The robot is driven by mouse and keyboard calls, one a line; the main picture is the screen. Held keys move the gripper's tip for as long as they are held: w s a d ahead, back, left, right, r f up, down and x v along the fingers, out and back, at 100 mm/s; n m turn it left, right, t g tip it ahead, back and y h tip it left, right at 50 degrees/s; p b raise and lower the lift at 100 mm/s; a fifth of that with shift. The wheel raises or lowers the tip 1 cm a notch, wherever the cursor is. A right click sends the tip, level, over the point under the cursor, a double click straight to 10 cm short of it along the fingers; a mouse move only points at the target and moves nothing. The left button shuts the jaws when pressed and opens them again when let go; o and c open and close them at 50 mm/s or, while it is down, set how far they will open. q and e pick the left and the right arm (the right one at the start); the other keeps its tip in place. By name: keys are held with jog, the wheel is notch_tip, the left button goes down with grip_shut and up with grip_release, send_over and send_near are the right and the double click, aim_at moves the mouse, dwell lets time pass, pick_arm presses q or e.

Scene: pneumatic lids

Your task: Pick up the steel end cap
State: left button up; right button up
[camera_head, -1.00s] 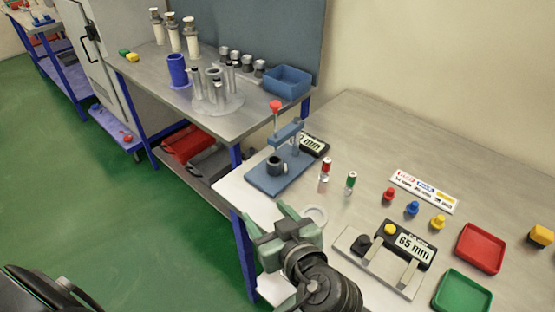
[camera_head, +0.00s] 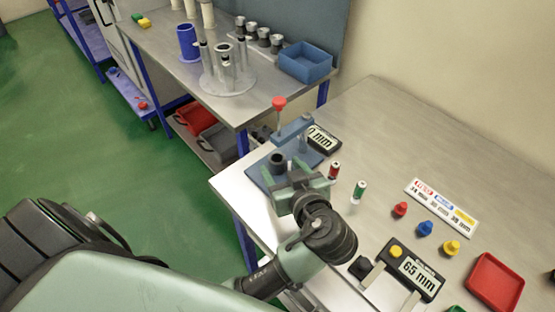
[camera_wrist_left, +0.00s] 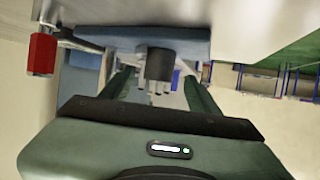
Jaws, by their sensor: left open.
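My left gripper (camera_head: 297,170) is open over the front of the near bench, just in front of the blue press (camera_head: 262,176). In the left wrist view its two fingers (camera_wrist_left: 160,88) are spread with nothing between them touching. The dark cylinder on the press plate (camera_wrist_left: 158,64) shows beyond them; it also shows in the head view (camera_head: 277,162). Several steel-topped dark pieces (camera_head: 264,36) stand in a row on the back bench. I cannot tell for certain which thing is the steel end cap. The bench under my left forearm is hidden.
A red-topped cylinder (camera_head: 334,170) and a green-topped one (camera_head: 359,190) stand right of the gripper. The 65 mm gauge (camera_head: 416,273), coloured knobs (camera_head: 425,228) and a red tray (camera_head: 495,282) lie further right. A blue bin (camera_head: 306,64) is on the back bench.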

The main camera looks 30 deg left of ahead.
aim_at(280, 164)
pick_arm(q)
jog(key=x, duration=0.2)
jog(key=shift+w+a, duration=0.15)
jog(key=shift+w, duration=0.15)
jog(key=shift+a+f, duration=0.15)
jog(key=shift+f, duration=0.05)
jog(key=c, duration=1.3)
grip_shut()
pick_arm(e)
jog(key=shift+w+r, duration=0.2)
jog(key=shift+w, duration=0.25)
jog(key=shift+w+r, duration=0.2)
jog(key=shift+w, duration=0.25)
jog(key=shift+s, duration=0.1)
pick_arm(q)
jog(key=shift+w+r, duration=0.15)
pick_arm(e)
jog(key=shift+r, duration=0.1)
